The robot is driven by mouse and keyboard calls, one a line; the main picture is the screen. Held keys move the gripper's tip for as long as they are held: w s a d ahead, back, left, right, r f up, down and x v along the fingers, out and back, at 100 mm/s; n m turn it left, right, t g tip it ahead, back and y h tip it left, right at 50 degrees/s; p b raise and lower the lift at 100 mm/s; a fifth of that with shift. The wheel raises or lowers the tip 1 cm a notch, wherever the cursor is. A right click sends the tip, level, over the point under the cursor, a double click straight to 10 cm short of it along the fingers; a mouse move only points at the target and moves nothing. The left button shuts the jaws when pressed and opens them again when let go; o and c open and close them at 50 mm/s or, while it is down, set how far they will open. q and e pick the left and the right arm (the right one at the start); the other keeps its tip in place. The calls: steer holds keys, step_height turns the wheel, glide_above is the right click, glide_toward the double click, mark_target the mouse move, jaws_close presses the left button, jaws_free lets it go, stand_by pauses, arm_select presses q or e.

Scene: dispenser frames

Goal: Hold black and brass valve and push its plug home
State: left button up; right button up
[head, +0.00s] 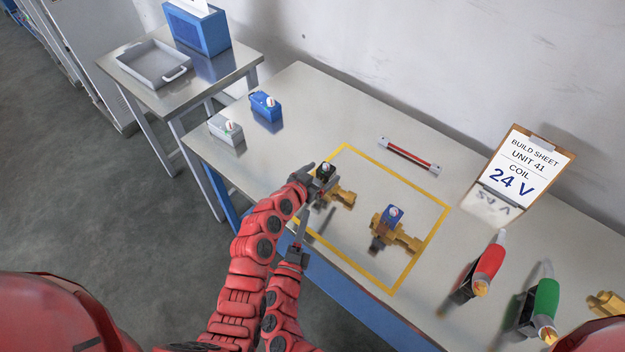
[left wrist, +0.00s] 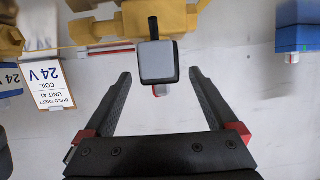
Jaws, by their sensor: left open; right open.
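The black and brass valve has a black block (head: 326,171) on a brass body (head: 343,197), inside the yellow outline on the table. In the left wrist view its grey-faced black block (left wrist: 158,63) has a short black stub (left wrist: 153,28); I cannot tell how far the plug is seated. My left gripper (head: 312,181) is open beside the valve. In the left wrist view its fingers (left wrist: 160,76) lie either side of the block, with gaps. My right gripper (head: 300,233) is open and empty, lower, near the table's front edge.
A blue-topped brass valve (head: 393,214) stands right of it inside the outline. A red bar (head: 409,155) lies behind. Red (head: 489,261) and green (head: 546,298) handled tools and a clipboard (head: 521,168) are at right. Grey (head: 226,130) and blue (head: 266,106) boxes stand at left.

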arm_select(q)
steer(key=shift+w+d+f, duration=0.25)
steer(key=shift+w+d, duration=0.05)
steer(key=shift+w, duration=0.2)
steer(key=shift+c, duration=0.3)
jaws_close()
stand_by(0.9)
